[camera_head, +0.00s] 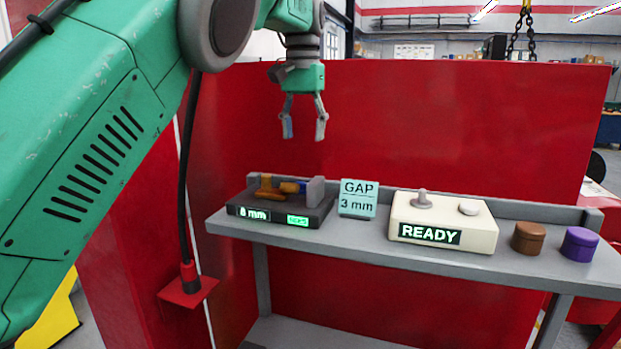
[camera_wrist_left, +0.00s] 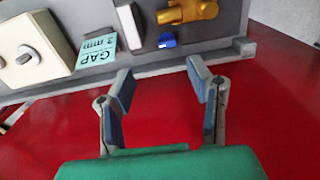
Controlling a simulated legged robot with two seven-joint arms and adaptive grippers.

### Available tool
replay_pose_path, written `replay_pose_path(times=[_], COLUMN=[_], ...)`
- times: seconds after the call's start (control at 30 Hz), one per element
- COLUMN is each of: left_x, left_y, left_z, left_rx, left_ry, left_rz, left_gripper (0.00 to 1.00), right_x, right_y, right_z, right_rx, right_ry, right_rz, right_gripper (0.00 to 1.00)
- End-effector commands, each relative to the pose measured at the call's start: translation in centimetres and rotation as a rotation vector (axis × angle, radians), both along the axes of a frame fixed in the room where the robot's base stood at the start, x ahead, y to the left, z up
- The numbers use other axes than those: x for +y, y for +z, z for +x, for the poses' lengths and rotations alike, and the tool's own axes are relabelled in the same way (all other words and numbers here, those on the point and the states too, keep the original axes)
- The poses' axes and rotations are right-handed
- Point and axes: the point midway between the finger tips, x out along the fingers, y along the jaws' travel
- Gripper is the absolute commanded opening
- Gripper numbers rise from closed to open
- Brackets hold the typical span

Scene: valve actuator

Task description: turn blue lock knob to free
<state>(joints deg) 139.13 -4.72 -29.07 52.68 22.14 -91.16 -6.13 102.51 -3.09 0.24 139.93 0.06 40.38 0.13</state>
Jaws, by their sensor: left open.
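The blue lock knob (camera_head: 303,187) is a small blue piece beside the brass-coloured fitting (camera_head: 267,187) on the dark valve unit (camera_head: 280,217), partly hidden by a grey upright block (camera_head: 316,190). In the left wrist view the blue knob (camera_wrist_left: 167,40) shows more clearly, between the light grey block (camera_wrist_left: 129,27) and the brass fitting (camera_wrist_left: 188,11). My left gripper (camera_head: 305,133) is open and empty, pointing down well above the unit. In the left wrist view its fingers (camera_wrist_left: 161,80) are spread, with the knob beyond them. My right gripper is not in view.
A teal card (camera_head: 357,199) reads "GAP 3 mm". A cream box (camera_head: 443,220) shows "READY" and carries a lever and a button. A brown pot (camera_head: 528,237) and a purple pot (camera_head: 579,244) stand at the grey shelf's (camera_head: 370,230) right end. A red panel (camera_head: 440,125) stands behind.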

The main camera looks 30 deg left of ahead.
Motion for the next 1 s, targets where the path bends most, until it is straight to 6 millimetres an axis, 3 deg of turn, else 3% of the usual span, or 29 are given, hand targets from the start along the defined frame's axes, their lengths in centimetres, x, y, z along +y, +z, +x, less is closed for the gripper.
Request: replay_pose_path(times=[0.1, 0.4, 0.9, 1.0], left_x=[0.3, -0.5, -0.5, -0.4], left_y=[-3.5, -8.4, -10.7, -10.7], left_z=[0.4, 0.2, 0.5, 0.5], left_rx=[0.012, 0.005, 0.008, 0.009], left_ry=[0.003, 0.002, -0.001, -0.001], left_rz=[-0.002, 0.005, -0.002, -0.001], left_gripper=[0.47, 0.47, 0.47, 0.12], right_x=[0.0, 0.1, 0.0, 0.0], right_y=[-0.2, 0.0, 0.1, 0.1], right_z=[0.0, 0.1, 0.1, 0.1], right_rx=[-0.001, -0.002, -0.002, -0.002], right_ry=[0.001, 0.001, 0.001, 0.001], right_rz=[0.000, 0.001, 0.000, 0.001], right_gripper=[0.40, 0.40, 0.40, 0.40])
